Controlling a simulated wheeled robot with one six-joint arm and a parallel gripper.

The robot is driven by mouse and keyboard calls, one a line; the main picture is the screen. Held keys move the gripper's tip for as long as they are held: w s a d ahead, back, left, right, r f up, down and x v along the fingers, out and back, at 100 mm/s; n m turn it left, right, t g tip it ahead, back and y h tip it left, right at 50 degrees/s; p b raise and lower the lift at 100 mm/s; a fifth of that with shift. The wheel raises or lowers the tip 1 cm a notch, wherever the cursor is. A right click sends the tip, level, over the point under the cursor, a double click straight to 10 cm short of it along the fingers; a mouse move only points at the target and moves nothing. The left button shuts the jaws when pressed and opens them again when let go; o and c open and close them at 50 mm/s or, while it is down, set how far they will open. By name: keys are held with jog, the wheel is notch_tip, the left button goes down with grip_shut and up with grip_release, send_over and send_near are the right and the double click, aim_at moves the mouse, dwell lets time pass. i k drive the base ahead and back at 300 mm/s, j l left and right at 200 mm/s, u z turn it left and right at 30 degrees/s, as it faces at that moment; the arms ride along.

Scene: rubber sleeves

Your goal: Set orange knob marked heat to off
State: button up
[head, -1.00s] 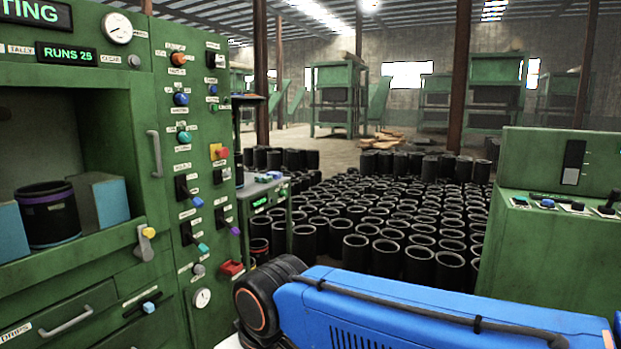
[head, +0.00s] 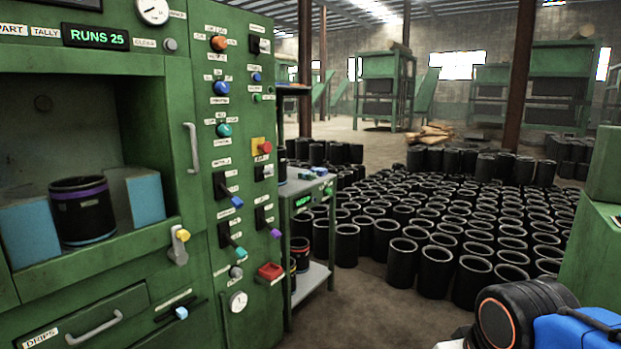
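An orange knob (head: 219,43) sits at the top of the control column on the green machine's front panel, in the head view. Small white labels surround it; their print is too small to read, so I cannot confirm which one says heat or off. The knob's pointer direction cannot be made out. My gripper is not in view; only a blue and black part of my arm shows at the lower right, well apart from the panel.
Below the orange knob are a blue knob (head: 221,88), a teal knob (head: 224,130) and several levers. A red button (head: 265,148) is beside them. A green cart (head: 300,200) stands right of the machine. Many black sleeves (head: 435,268) cover the floor; bare floor lies in front.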

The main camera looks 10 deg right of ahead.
aim_at(220, 43)
jog(key=i+l, duration=0.25)
jog(key=i+l+u, duration=0.3)
jog(key=i+l, duration=0.15)
jog(key=i+l+u, duration=0.3)
jog(key=i+l, duration=0.25)
jog(key=u, duration=1)
